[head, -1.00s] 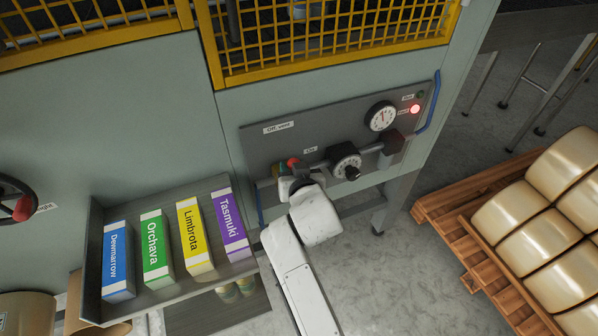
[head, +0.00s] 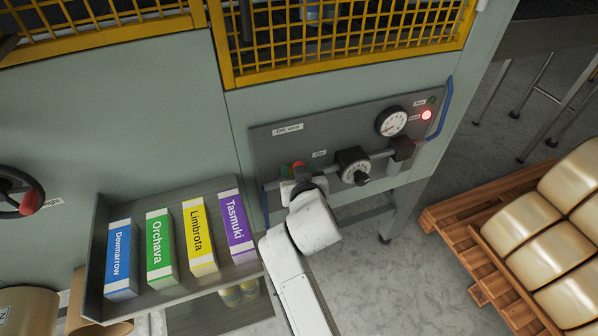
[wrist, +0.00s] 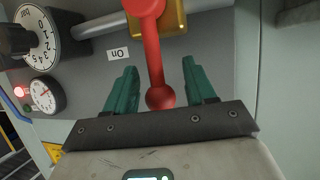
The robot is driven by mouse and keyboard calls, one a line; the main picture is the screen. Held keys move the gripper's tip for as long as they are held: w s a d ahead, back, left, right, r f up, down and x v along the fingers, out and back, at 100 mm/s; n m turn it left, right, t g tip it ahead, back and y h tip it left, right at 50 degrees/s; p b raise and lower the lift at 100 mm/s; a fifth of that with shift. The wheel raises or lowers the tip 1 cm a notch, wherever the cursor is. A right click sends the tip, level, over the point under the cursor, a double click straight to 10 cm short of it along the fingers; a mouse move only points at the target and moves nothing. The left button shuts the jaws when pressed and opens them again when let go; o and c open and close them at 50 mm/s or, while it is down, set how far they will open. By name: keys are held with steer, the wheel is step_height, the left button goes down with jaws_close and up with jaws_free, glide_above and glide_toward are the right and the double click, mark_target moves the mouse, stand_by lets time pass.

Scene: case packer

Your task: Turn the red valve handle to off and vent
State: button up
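The red valve handle (wrist: 155,55) runs from its pivot at the top of the wrist view down to a round red knob between my gripper's fingers. In the head view, only a bit of the handle (head: 298,165) shows above my wrist. It points away from the "On" label (wrist: 118,54), which reads upside down in the wrist view. My gripper (wrist: 160,72) is open, with one green finger on each side of the handle and gaps visible. The "Off, vent" label (head: 288,130) is on the panel, above and left of the valve. Brass shows behind the pivot.
A tray (head: 180,296) of cartons stands left; a loaded pallet (head: 465,240) stands right.

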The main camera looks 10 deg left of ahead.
steer(key=shift+s+d+f, duration=0.1)
steer(key=shift+s, duration=0.05)
steer(key=shift+s+d, duration=0.1)
steer(key=shift+s, duration=0.15)
steer(key=v, duration=1)
steer(key=shift+r, duration=0.2)
steer(key=s+d+f+m+g+h, duration=0.1)
steer(key=s+d+f+g+h, duration=0.2)
steer(key=d, duration=0.4)
steer(key=s+d+f+m, duration=0.1)
steer(key=s+d+f, duration=0.2)
steer(key=d+f, duration=0.35)
steer(key=s+d+f+m+g+h, duration=0.1)
steer(key=s+d+f+g+h, duration=0.15)
steer(key=d, duration=0.65)
steer(key=s+d+f+g, duration=0.1)
steer(key=s+d+g, duration=0.1)
steer(key=s+d, duration=0.2)
steer(key=s+d+f+m+g, duration=0.1)
steer(key=s+d, duration=0.3)
steer(key=s, duration=0.6)
steer(key=s+d+f+m+g, duration=0.1)
steer(key=s+d+f+g, duration=0.2)
steer(key=s, duration=0.5)
steer(key=shift+s+d+f, duration=0.1)
steer(key=shift+d, duration=0.7)
